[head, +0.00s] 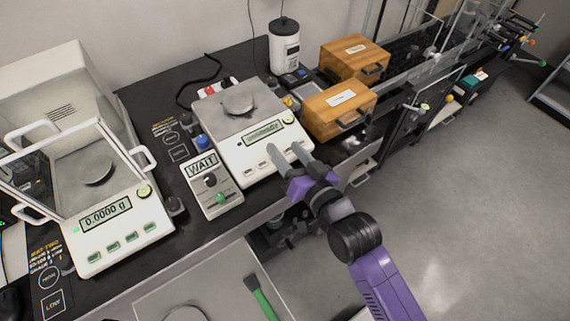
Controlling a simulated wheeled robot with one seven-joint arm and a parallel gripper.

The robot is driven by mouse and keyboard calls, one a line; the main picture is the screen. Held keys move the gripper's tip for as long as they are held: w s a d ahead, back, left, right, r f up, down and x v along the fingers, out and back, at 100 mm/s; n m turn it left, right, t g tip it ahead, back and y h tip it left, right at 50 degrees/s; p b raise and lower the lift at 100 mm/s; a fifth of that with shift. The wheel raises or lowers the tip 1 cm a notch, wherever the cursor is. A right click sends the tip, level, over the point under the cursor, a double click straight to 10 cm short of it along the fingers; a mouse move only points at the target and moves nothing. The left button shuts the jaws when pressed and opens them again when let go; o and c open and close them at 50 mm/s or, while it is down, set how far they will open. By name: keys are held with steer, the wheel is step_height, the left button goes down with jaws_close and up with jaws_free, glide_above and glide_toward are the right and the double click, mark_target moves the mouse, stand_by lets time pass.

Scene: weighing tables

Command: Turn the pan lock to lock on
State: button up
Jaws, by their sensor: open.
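A small control box (213,187) beside the balance reads WAIT and carries a black knob (210,180) and a green knob (221,199). My gripper (286,151) is open and empty at the front right of the balance; its fingers hide part of the front panel.
A second balance (109,226) with a raised glass shield reads 0.0000 g at left. Two wooden boxes (336,109) and a white canister (284,48) stand at right. Open floor (469,198) lies right of the bench; a green-handled tool (262,300) lies below its front edge.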

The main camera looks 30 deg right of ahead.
mark_target(287, 102)
steer(key=shift+s+a, duration=0.25)
steer(key=shift+s, duration=0.3)
steer(key=shift+s+a, duration=0.25)
steer(key=shift+s, duration=0.25)
steer(key=shift+c, duration=0.4)
